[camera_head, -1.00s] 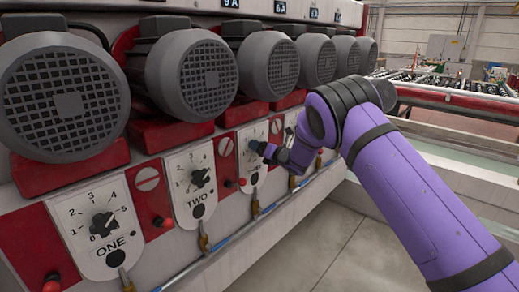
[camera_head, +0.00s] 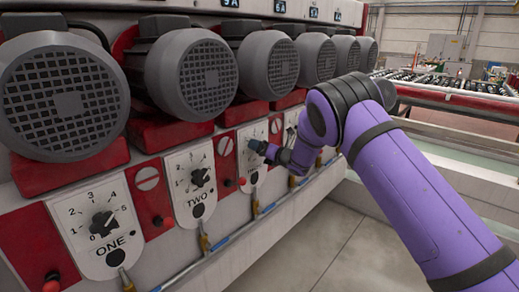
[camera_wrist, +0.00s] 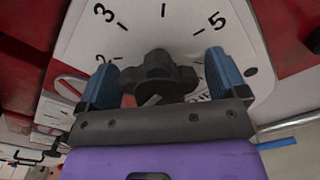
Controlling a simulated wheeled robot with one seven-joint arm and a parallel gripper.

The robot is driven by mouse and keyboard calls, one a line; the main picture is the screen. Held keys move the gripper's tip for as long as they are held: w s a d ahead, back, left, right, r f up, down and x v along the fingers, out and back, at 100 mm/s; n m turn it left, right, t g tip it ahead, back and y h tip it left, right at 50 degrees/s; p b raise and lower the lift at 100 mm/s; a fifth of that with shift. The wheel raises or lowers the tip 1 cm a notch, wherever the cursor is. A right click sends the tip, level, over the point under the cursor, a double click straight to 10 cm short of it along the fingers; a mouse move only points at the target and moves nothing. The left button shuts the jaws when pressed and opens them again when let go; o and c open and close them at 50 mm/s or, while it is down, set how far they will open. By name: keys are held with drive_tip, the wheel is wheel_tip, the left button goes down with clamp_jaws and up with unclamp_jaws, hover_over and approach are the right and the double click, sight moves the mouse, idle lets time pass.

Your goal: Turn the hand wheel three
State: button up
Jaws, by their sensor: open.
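The hand wheel three is a dark lobed knob (camera_wrist: 158,78) on a white dial plate with numbers, seen in the wrist view. My gripper (camera_wrist: 160,60) is open, with one blue finger on each side of the knob. A gap shows between the knob and each finger, so it does not look gripped. In the head view my gripper (camera_head: 256,147) is at the plate's face.
Hand wheel two (camera_head: 200,177) and hand wheel one (camera_head: 103,221) are on plates to the left. Large grey motors (camera_head: 194,75) stand above the row. A red knob (camera_head: 52,283) sits beside plate one. Open floor (camera_head: 345,240) lies in front of the machine.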

drive_tip(key=v, duration=1)
drive_tip(key=d+r+m+t+h, duration=0.3)
drive_tip(key=d+r+m+h, duration=0.4)
drive_tip(key=d+r+m, duration=0.5)
drive_tip(key=s+d+r+m+h, duration=0.5)
drive_tip(key=s+d+r+m, duration=0.5)
drive_tip(key=s+r, duration=0.15)
drive_tip(key=s+d+r+m+g+h, duration=0.1)
drive_tip(key=s+d+m+g, duration=0.3)
drive_tip(key=s, duration=0.6)
drive_tip(key=s+d+r+m+h, duration=0.1)
drive_tip(key=s+d+m, duration=0.1)
drive_tip(key=s+m, duration=0.5)
drive_tip(key=s+f+m+g, duration=0.2)
drive_tip(key=s+m, duration=0.1)
drive_tip(key=s, duration=0.8)
drive_tip(key=s+f+m+g, duration=0.1)
drive_tip(key=s+m+g, duration=0.1)
drive_tip(key=s, duration=1)
drive_tip(key=shift+s+f+m+g, duration=0.25)
drive_tip(key=shift+f+m+g, duration=0.15)
drive_tip(key=shift+m, duration=0.3)
